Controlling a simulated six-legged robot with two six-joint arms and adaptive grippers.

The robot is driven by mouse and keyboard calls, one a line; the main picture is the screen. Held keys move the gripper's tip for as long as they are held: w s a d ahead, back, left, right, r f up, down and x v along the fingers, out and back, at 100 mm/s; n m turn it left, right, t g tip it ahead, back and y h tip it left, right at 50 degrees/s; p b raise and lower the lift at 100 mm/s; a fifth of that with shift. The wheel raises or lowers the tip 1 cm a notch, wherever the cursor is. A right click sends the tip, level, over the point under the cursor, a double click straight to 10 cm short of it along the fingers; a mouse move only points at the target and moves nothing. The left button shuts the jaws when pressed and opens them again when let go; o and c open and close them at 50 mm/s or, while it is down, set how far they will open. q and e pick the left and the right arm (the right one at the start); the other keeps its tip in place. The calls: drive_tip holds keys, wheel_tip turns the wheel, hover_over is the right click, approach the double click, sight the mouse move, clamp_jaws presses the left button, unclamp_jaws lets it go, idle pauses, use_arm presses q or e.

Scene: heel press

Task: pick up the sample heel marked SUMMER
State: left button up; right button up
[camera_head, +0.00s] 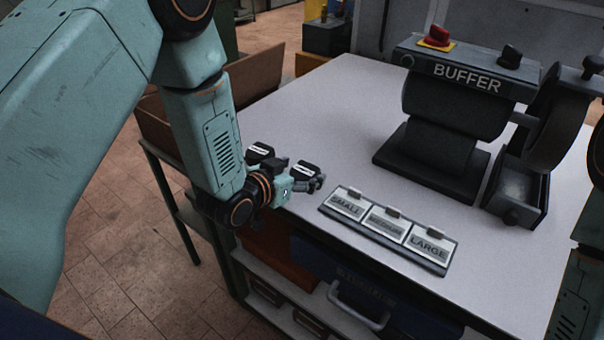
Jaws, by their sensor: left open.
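No heel marked SUMMER can be made out in this view. My left gripper (297,174) is open and empty, over the left front edge of the pale table (310,105). It is to the left of and apart from a dark tray (437,267). The tray holds cards marked SMALL (346,205) and LARGE (429,241), and a middle card (386,222) whose word is too blurred to read. My right gripper is out of view; only part of my right arm shows at the right edge.
A dark machine marked BUFFER (467,78), with a red button (438,36) and wheel (560,125), stands at the back right. Brown bins (258,76) stand left of the table. A dark blue case (372,282) is below the front edge. The table's back left is clear.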

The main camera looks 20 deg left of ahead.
use_arm(q)
drive_tip(key=shift+w+d+f, duration=0.2)
drive_tip(key=shift+w+d, duration=0.05)
drive_tip(key=shift+w, duration=0.2)
drive_tip(key=shift+w+d, duration=0.1)
drive_tip(key=shift+d, duration=0.15)
drive_tip(key=shift+c, duration=0.3)
drive_tip(key=shift+s+a+r, duration=0.1)
drive_tip(key=shift+s+a, duration=0.2)
drive_tip(key=shift+a, duration=0.05)
drive_tip(key=c, duration=0.5)
drive_tip(key=shift+w+d, duration=0.2)
drive_tip(key=shift+d, duration=0.1)
drive_tip(key=c, duration=0.5)
drive_tip(key=shift+c, duration=1.1)
drive_tip(key=shift+s+a, duration=0.15)
drive_tip(key=shift+a, duration=0.05)
